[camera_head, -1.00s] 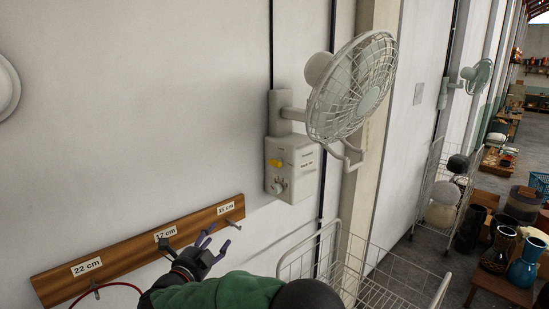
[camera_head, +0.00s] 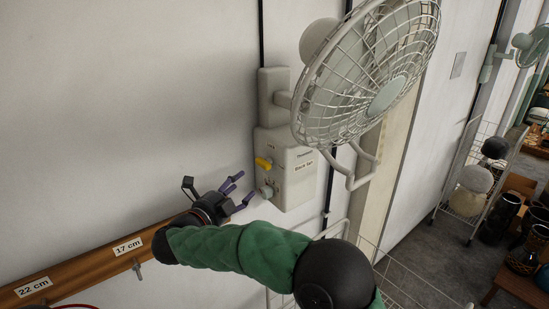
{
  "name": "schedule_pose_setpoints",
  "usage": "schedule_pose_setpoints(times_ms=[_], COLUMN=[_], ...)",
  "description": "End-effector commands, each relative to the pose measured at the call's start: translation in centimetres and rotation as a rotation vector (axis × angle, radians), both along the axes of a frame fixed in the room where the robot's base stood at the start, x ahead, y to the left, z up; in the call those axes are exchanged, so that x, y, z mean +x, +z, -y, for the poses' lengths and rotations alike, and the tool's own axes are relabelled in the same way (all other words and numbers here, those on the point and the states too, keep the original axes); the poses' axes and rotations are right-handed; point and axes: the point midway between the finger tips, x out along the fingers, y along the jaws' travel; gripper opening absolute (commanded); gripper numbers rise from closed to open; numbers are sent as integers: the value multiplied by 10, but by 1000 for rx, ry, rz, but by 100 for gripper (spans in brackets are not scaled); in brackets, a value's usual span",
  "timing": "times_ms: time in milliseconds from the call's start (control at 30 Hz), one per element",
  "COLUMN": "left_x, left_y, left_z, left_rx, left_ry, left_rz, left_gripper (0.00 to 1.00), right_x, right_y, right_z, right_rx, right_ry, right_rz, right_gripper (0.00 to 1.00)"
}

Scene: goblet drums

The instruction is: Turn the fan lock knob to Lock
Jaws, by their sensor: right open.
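The wall fan (camera_head: 385,75) has a round wire cage and hangs on a grey-white control box (camera_head: 299,178). On the box's left face sit a yellow knob (camera_head: 263,163) and, below it, a pale round knob (camera_head: 266,191). Lettering by the knobs is too small to read, so I cannot tell which setting either points to. My right gripper (camera_head: 240,190) is open and empty, its purple fingertips just left of the pale knob. A small gap seems to remain, but contact is hard to judge. My left gripper is not in view.
A wooden rail (camera_head: 90,270) with hooks and size labels runs along the wall at lower left. A wire basket (camera_head: 400,275) stands below the fan, and a wire rack (camera_head: 462,185) with balls is farther right. The wall left of the box is bare.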

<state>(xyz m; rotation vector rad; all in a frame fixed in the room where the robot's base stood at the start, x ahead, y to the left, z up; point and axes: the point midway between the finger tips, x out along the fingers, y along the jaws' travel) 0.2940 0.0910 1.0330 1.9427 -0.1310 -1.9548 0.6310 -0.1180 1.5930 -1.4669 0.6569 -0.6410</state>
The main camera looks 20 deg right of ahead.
Motion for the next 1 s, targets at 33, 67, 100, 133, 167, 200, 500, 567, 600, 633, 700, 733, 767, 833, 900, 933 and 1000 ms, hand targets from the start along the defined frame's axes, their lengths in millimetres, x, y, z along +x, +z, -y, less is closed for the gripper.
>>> schedule_pose_setpoints(times_ms=[33, 67, 100, 133, 167, 200, 500, 567, 600, 633, 700, 733, 767, 833, 900, 933, 1000], left_x=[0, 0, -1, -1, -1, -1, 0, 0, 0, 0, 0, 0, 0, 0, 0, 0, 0], left_y=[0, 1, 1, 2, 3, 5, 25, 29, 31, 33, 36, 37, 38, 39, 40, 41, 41], left_z=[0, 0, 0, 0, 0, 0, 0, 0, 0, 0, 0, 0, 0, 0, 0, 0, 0], left_rx=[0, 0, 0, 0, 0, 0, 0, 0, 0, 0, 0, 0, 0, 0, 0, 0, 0], left_ry=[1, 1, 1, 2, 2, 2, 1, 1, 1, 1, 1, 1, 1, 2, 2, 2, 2], left_rz=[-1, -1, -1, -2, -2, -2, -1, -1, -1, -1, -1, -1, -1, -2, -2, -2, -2], left_gripper=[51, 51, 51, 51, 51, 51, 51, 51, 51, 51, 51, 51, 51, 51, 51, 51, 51], right_x=[0, 0, 1, 3, 4, 7, 41, 48, 52, 55, 61, 63, 65, 69, 71, 72, 73], right_y=[0, 0, 0, 1, 1, 1, 2, 2, 2, 2, 1, 1, 1, 1, 0, 0, -1], right_z=[-1, 0, 1, 2, 4, 7, 45, 52, 57, 60, 66, 69, 71, 75, 77, 78, 79], right_rx=[0, 0, 0, 0, 0, -1, -1, 0, -1, -1, 0, 0, -1, -1, -1, -1, 0], right_ry=[2, 2, 2, 2, 1, 0, -2, -2, -2, -2, 0, 0, 0, 0, 1, 1, 2], right_rz=[0, 0, 0, 0, 0, -1, -1, -1, -1, -1, -1, -1, -1, 1, 1, 1, 0], right_gripper=[57, 57, 57, 57, 57, 57, 57, 57, 57, 57, 57, 57, 57, 57, 57, 57, 57])
